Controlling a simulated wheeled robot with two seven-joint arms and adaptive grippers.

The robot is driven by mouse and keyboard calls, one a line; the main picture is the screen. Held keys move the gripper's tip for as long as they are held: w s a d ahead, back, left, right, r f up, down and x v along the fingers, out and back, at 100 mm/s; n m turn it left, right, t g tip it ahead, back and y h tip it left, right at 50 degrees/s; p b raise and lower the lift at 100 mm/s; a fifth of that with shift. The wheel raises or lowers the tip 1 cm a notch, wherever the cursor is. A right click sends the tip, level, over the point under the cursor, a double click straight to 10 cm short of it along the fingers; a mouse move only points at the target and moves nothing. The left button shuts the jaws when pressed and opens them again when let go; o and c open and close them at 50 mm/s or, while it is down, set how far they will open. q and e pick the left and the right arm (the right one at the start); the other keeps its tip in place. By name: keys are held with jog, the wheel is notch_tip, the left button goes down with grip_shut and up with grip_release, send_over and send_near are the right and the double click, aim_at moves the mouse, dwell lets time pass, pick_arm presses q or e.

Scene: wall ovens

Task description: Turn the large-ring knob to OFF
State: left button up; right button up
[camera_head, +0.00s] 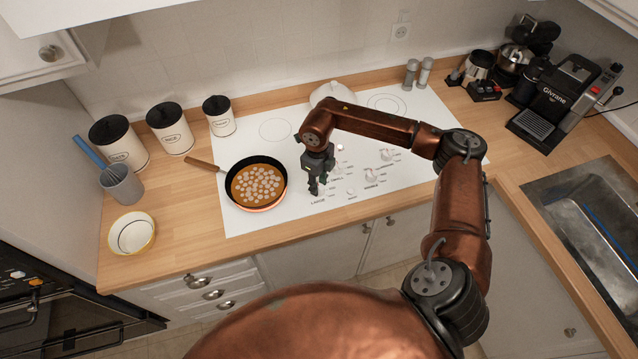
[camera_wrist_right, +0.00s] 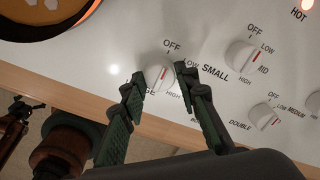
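The large-ring knob (camera_wrist_right: 158,75) is white with a red mark and sits on the white cooktop panel. In the wrist view, OFF is printed above it and HIGH at its lower right; the LARGE label is partly hidden by a finger. The red mark is tilted, not clearly lined up with OFF. My right gripper (camera_wrist_right: 163,83) is open, one fingertip on each side of this knob; contact is unclear. In the head view, my right gripper (camera_head: 317,188) points down at the panel and hides the knob.
A small-ring knob (camera_wrist_right: 240,56) and a double-ring knob (camera_wrist_right: 262,116) stand to the right. A pan (camera_head: 257,207) with food sits on the cooktop left of my gripper. A lit HOT lamp (camera_wrist_right: 307,4) shows at top right. Counter edge lies close in front.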

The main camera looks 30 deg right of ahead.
jog(key=o, duration=0.4)
jog(key=shift+r, duration=0.1)
jog(key=r, duration=1.1)
jog(key=shift+s+a+r, duration=0.1)
jog(key=shift+a+r, duration=0.1)
jog(key=shift+r, duration=0.2)
jog(key=shift+d, duration=0.1)
